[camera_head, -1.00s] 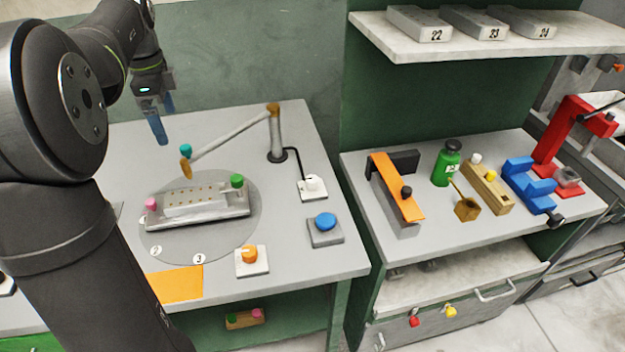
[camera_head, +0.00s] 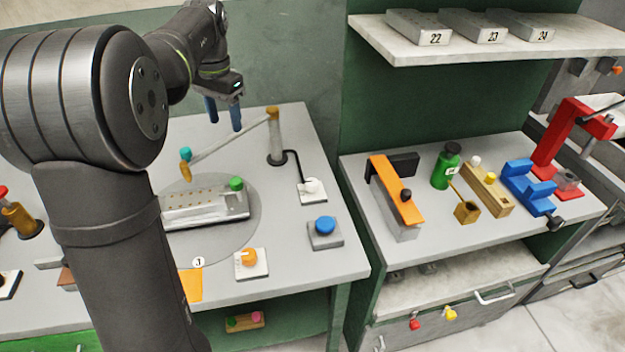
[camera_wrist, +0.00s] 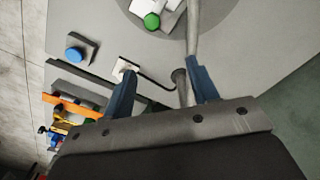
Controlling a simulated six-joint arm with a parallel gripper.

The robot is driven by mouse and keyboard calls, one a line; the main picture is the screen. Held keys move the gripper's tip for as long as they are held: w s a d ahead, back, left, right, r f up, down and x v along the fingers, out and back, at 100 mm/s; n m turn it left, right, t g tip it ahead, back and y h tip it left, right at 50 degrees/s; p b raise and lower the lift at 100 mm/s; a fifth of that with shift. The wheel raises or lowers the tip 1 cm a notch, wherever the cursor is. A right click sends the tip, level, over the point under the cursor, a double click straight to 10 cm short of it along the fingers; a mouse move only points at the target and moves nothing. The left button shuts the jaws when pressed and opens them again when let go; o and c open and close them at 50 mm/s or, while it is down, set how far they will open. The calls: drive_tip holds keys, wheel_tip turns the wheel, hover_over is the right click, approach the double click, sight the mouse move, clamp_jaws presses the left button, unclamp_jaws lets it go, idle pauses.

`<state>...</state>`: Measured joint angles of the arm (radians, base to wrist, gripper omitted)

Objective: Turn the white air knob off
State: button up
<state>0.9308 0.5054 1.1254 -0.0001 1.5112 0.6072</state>
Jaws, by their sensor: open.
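The white air knob (camera_head: 312,186) sits on a small white plate near the right edge of the left table, with a black hose running from it to the base of a grey post. The knob also shows in the wrist view (camera_wrist: 125,66), just left of the left blue finger, which partly covers its plate. My gripper (camera_head: 223,122) is open and empty, with its two blue fingers pointing down. It is above the back of the table, up and to the left of the knob. In the wrist view the gripper (camera_wrist: 165,82) has its fingers wide apart, with the hose and post between them.
A jointed nozzle arm on the post (camera_head: 277,140) reaches over a round plate with a grey mold (camera_head: 205,207). An orange knob (camera_head: 249,257) and a blue button (camera_head: 325,226) stand in front of the white knob. A second bench stands right, with an orange clamp (camera_head: 398,190).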

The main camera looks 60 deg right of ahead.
drive_tip(key=s+d+f+n, duration=0.3)
drive_tip(key=s+d+n, duration=0.5)
drive_tip(key=n, duration=0.6)
hover_over(313, 182)
wheel_tip(313, 182, down, 2)
wheel_tip(313, 182, down, 17)
drive_tip(key=shift+w, duration=0.1)
drive_tip(key=c, duration=1)
